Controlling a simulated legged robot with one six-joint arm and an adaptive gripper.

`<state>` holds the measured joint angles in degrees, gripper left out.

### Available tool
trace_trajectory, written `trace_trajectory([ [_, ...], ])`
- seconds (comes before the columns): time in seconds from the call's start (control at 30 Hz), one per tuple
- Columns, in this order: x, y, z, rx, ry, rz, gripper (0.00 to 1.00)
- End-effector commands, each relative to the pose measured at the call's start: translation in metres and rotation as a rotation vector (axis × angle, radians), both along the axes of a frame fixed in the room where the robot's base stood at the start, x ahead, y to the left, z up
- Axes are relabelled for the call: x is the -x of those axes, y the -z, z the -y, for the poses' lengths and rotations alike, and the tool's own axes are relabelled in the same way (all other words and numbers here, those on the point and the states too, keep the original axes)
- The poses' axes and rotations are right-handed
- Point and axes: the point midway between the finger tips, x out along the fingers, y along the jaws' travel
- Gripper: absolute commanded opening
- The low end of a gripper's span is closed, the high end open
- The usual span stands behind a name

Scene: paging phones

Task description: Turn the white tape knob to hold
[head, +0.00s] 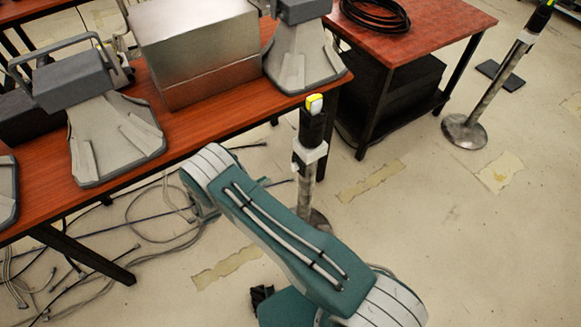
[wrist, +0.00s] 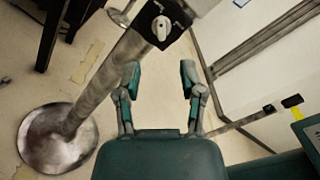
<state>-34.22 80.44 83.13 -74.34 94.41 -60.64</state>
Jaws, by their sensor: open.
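In the wrist view a white knob (wrist: 162,27) sits on a square black plate (wrist: 165,12) near the top of a grey metal post (wrist: 105,75). The knob looks long and narrow, roughly upright in the picture. Its markings are too small to read. My gripper (wrist: 160,70) is open and empty, its two fingers apart below the knob in the picture and not touching it. In the head view a post with a black top and white bracket (head: 310,152) stands behind my arm. My gripper cannot be made out clearly there.
A red-brown table (head: 200,125) with a metal box (head: 200,50) and grey devices stands at the left. Loose cables (head: 150,225) lie under it. A second table (head: 430,35) holds coiled black cable. Another post (head: 490,95) stands at the right. The right floor is mostly clear.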

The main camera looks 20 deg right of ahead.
Motion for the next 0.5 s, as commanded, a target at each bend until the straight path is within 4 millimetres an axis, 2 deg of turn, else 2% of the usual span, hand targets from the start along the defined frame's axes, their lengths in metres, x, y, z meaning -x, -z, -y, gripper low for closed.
trace_trajectory([
  [0.17,-0.005,0.001,0.015,0.003,0.001,-0.003,0.51],
  [0.5,-0.023,0.0,0.073,0.004,0.003,-0.002,0.51],
])
